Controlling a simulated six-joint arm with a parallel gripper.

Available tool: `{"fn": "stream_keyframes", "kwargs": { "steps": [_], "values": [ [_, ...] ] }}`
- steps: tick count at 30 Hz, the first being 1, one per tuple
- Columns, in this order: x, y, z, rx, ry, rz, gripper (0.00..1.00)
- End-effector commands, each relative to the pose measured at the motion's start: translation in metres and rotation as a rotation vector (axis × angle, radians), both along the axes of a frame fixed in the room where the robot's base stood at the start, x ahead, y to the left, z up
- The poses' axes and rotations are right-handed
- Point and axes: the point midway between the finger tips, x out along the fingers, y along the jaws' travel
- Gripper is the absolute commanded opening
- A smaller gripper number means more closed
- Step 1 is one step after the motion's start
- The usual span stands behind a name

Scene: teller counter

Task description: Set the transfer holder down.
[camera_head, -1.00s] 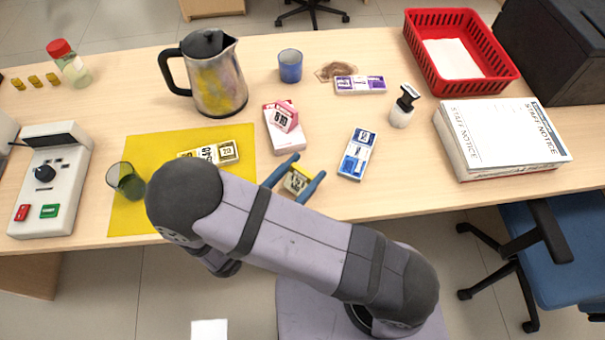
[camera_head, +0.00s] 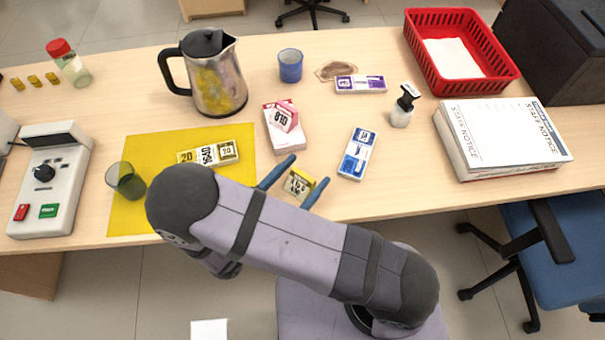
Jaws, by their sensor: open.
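The small yellow-and-white block between my fingers, which I take to be the transfer holder (camera_head: 298,184), is near the front edge of the wooden counter. It has dark print on its face. My gripper (camera_head: 310,168) has two blue fingers, spread open on either side of the block. Gaps show between the block and both fingers. The block seems to rest on the counter, but its underside is hidden. My arm hides part of the area in front of it.
A pink block stack (camera_head: 286,127) is close behind, and a blue-and-white block (camera_head: 357,154) is to the right. A yellow mat (camera_head: 140,150) with labelled blocks (camera_head: 208,155) and a green cup (camera_head: 126,181) lies left. A metal jug (camera_head: 212,80) stands behind. Bare counter lies right of the blue-and-white block.

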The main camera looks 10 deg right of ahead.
Motion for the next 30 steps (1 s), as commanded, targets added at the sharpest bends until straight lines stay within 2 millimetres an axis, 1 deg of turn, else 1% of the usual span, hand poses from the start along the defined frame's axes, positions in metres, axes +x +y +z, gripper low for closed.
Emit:
{"fn": "stream_keyframes", "kwargs": {
  "steps": [3, 8, 21, 25, 30],
  "values": [
    [0.0, 0.0, 0.005, 0.001, -0.001, 0.0, 0.68],
    [-0.01, 0.012, 0.002, 0.002, -0.002, 0.005, 0.68],
    [-0.064, 0.065, 0.001, 0.002, -0.001, 0.005, 0.68],
    [-0.075, 0.076, 0.002, 0.001, -0.001, 0.003, 0.68],
    [-0.083, 0.084, 0.003, 0.001, -0.001, 0.002, 0.68]
  ]
}}
